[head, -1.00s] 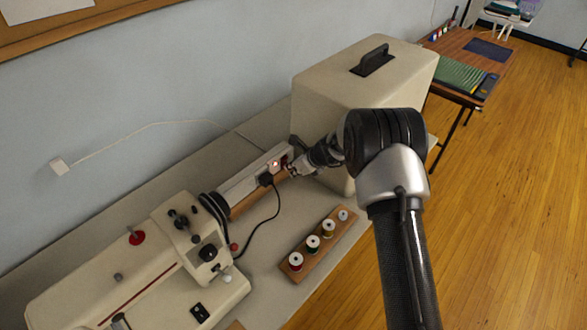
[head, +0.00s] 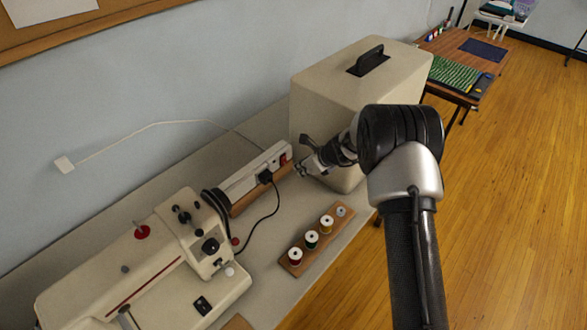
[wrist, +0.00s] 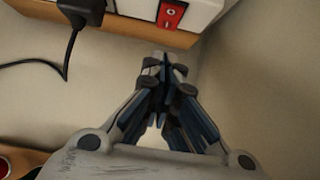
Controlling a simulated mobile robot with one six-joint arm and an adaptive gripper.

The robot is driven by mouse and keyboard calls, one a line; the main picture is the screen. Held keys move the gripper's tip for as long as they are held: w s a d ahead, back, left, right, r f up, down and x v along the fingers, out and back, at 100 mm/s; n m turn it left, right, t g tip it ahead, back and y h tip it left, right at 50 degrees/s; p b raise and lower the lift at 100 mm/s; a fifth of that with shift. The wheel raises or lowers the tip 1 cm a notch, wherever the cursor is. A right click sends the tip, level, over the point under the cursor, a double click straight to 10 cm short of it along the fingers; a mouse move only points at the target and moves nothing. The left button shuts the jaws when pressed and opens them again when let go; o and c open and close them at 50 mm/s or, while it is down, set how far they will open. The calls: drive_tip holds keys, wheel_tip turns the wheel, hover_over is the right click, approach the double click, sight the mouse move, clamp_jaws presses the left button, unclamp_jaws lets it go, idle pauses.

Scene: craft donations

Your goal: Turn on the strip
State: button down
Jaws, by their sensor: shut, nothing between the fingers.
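The white power strip (head: 250,172) lies on a wooden block beside the wall, behind the sewing machine. Its red switch (head: 283,159) is at the right end, and the switch also shows at the top of the wrist view (wrist: 171,15). A black plug (wrist: 80,10) sits in the strip left of the switch. My gripper (head: 300,171) is shut and empty, just right of the strip's end. In the wrist view, the closed fingertips (wrist: 165,62) are below the switch and apart from it.
A cream sewing machine (head: 150,262) stands at the left. A large beige case (head: 330,100) stands close behind my gripper. A wooden rack (head: 300,262) of thread spools lies in front. The plug's black cord loops across the table.

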drive_tip(key=p+v, duration=0.2)
drive_tip(key=v, duration=0.7)
drive_tip(key=shift+s+d+r, duration=0.15)
drive_tip(key=shift+r, duration=0.2)
